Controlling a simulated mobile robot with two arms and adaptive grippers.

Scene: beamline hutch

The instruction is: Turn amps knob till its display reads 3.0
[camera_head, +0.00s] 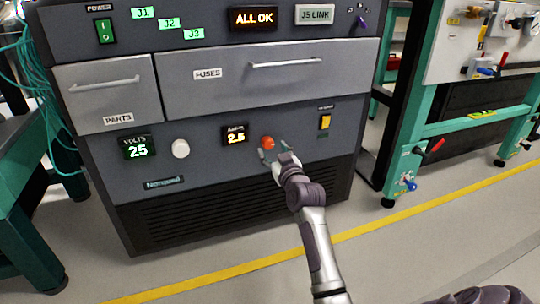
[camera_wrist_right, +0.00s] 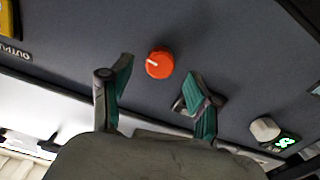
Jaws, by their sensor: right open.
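The amps display (camera_head: 235,135) on the grey cabinet front reads 2.5 in the head view. The red amps knob (camera_head: 268,142) is just right of it. In the right wrist view the red knob (camera_wrist_right: 159,63) shows a white pointer line and sits between and a little beyond the fingertips. My right gripper (camera_head: 273,154) is open in front of the knob, one finger on each side. Its green-padded fingers (camera_wrist_right: 157,85) are apart in the wrist view, and no contact with the knob shows. My left gripper is not in view.
The volts display (camera_head: 139,147) reads 25, beside a white knob (camera_head: 181,149). A yellow switch (camera_head: 325,122) is right of the amps knob. Drawers (camera_head: 270,75) are above. A green-framed bench (camera_head: 410,150) stands right; floor in front is open.

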